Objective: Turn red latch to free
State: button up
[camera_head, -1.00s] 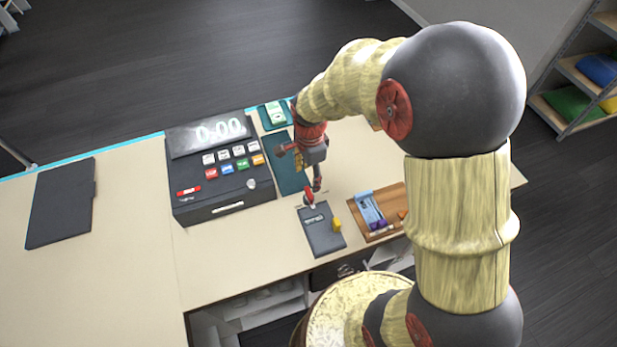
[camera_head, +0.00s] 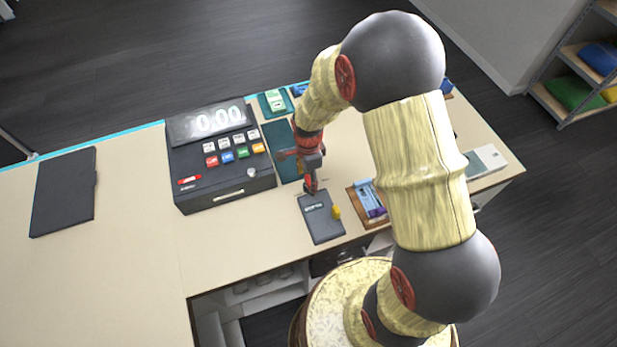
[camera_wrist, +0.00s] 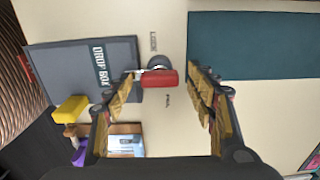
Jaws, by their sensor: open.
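The red latch (camera_wrist: 159,79) shows in the wrist view as a short red handle beside a dark round pivot. Small printed labels sit on the counter on either side of it. My gripper (camera_wrist: 166,76) is open, with one finger on each side of the latch. I cannot tell whether either finger touches it. In the head view my gripper (camera_head: 311,187) points down at the far edge of the dark drop box (camera_head: 322,222) and hides most of the latch. The drop box also shows at the left in the wrist view (camera_wrist: 70,70).
A yellow piece (camera_head: 336,211) sits on the drop box's right side. A wooden tray (camera_head: 354,193) with small items stands to the right. A cash register (camera_head: 222,190) stands to the left, and a teal mat (camera_head: 284,160) lies behind. The counter's left part is mostly clear.

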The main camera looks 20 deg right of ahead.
jog(key=shift+c, duration=0.3)
jog(key=c, duration=1.1)
jog(key=shift+n, duration=0.3)
jog(key=n, duration=0.3)
jog(key=shift+n, duration=0.3)
jog(key=n, duration=0.4)
jog(key=shift+n, duration=0.3)
jog(key=n, duration=0.4)
jog(key=shift+n, duration=2.5)
